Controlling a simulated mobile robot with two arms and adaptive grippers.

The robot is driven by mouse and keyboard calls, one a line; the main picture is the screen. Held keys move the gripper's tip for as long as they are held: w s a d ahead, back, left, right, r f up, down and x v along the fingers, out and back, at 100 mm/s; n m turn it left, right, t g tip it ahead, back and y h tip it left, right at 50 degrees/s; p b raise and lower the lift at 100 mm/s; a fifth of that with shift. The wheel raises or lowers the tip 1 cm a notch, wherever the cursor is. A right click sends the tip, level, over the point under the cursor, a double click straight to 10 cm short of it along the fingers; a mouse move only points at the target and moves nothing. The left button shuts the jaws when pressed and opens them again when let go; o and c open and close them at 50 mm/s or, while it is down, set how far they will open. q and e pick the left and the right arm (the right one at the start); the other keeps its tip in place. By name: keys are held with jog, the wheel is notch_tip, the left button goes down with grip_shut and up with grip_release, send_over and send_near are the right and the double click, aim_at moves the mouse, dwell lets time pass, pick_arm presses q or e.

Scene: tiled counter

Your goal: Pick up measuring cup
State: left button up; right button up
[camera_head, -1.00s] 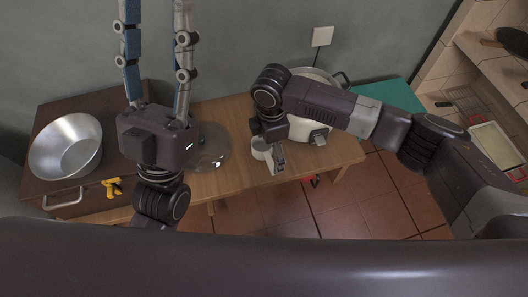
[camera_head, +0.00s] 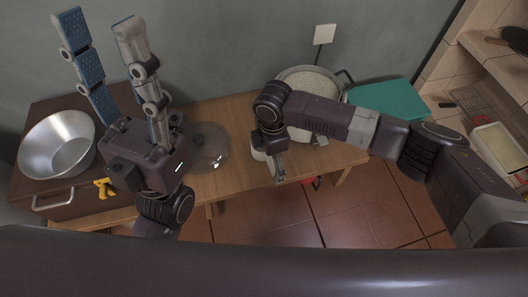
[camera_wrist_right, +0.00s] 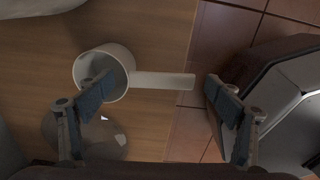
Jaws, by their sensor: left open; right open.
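The measuring cup (camera_wrist_right: 122,72) is white, with a round bowl and a flat straight handle (camera_wrist_right: 165,80) pointing right in the right wrist view. It is near the front edge of the wooden table. My right gripper (camera_wrist_right: 158,84) is open, with one finger over the cup's opening and the other beyond the handle's end; I cannot tell whether that finger is inside the cup. In the head view my right gripper (camera_head: 279,168) points down and hides most of the cup. My left gripper (camera_head: 100,23) is open and empty, fingers pointing up, left of the table's middle.
A clear glass lid (camera_head: 210,148) lies left of the cup on the wooden table (camera_head: 232,182). A pale pot (camera_head: 318,82) stands just behind my right gripper. A metal bowl (camera_head: 58,145) sits on the dark cabinet at left. A green board (camera_head: 388,98) is at right.

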jog(key=c, duration=1.1)
jog(key=shift+c, duration=0.2)
jog(key=shift+r, duration=0.1)
